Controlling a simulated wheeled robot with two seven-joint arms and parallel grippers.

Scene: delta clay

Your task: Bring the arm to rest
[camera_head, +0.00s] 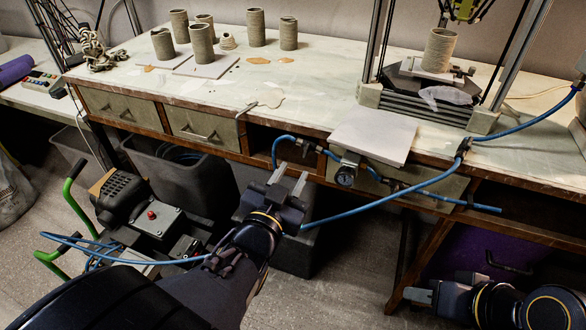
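My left gripper (289,178) is in front of the table's front edge, near an open drawer slot. Its two pale fingers stand apart with nothing between them. My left arm comes in from the bottom left. My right gripper (420,293) is low at the bottom right, below the table's level, pointing left. It is seen from the side, and I cannot tell whether its fingers are apart. I see nothing held in it.
The worktable (310,85) carries several clay cylinders (256,27) and a clay printer with a cylinder (439,50). A white board (373,133) lies at the front edge. A blue hose (395,192) loops near my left gripper. A compressor (145,205) and dark bin (185,175) stand below.

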